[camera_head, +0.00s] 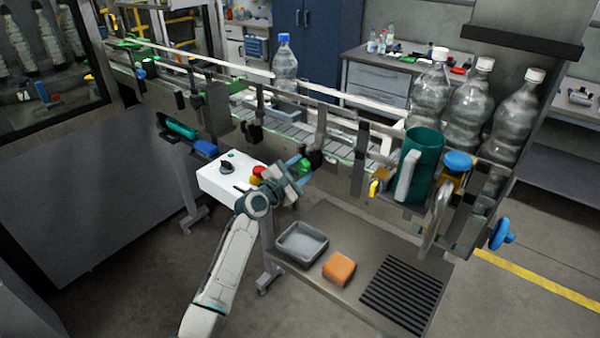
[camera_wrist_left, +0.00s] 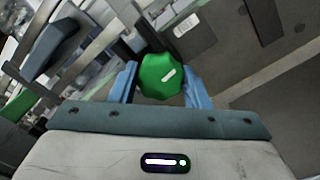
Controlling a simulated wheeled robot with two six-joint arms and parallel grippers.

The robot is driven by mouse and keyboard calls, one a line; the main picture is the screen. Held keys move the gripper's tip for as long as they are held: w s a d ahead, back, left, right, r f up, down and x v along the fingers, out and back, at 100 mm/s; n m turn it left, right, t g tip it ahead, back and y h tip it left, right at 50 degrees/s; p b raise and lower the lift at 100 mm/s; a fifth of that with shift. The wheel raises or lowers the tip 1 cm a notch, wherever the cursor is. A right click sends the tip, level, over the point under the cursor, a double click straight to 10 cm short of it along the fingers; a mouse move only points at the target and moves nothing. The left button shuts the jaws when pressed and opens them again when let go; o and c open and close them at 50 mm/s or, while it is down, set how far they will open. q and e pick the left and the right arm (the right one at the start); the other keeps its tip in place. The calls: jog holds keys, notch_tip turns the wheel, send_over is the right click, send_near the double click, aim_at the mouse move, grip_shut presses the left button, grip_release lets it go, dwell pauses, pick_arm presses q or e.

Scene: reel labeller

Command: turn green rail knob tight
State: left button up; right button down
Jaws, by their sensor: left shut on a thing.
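The green rail knob (camera_wrist_left: 161,76) is a lobed knob with a white mark on its face. In the left wrist view it sits between the two blue fingers of my left gripper (camera_wrist_left: 160,86), which is shut on it. In the head view the knob (camera_head: 305,166) shows small on the near side of the conveyor, at the tips of my left gripper (camera_head: 298,170). The knob's mounting behind it is mostly hidden. My right gripper is not in view.
A white control box (camera_head: 226,178) with a red button stands left of my gripper. A steel table with a grey tray (camera_head: 301,244) and an orange sponge (camera_head: 339,268) lies below. A green jug (camera_head: 420,165) and bottles (camera_head: 473,105) stand right.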

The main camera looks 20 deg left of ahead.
pick_arm(q)
jog(key=m+b, duration=0.1)
jog(key=m, duration=0.1)
jog(key=m+b, duration=0.2)
jog(key=m, duration=0.1)
jog(key=shift+f+m, duration=0.25)
jog(key=shift+m, duration=0.05)
jog(key=m+b, duration=0.1)
jog(key=m, duration=0.2)
jog(key=shift+b, duration=0.4)
jog(key=shift+m+b, duration=0.55)
jog(key=shift+m, duration=0.65)
jog(key=o, duration=1)
jog(key=shift+c, duration=0.2)
jog(key=shift+r, duration=0.1)
